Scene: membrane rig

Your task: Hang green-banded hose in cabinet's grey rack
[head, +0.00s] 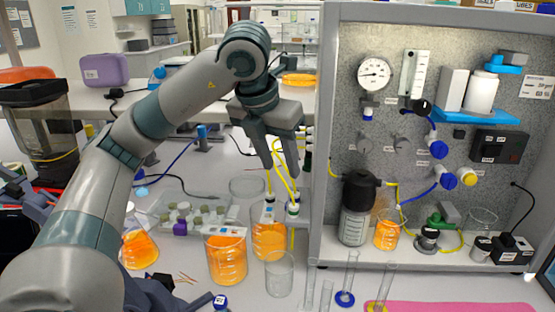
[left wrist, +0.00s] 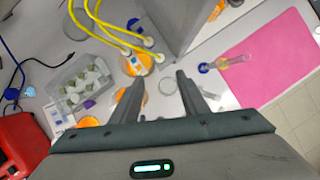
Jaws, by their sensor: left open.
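My left gripper (head: 281,170) is open, pointing down at the hoses in the head view. In the left wrist view, the space between its fingers (left wrist: 160,82) shows no hose. The grey cabinet (head: 316,130) stands to the right. I cannot clearly pick out its grey rack. My right gripper is out of view.
Orange-filled beakers (head: 227,258) and an empty beaker (head: 279,274) stand below the gripper. Upright glass tubes (head: 349,272) stand in front of the cabinet. A tray of vials (head: 190,219) lies left. A pink mat (head: 460,307) lies at the front right.

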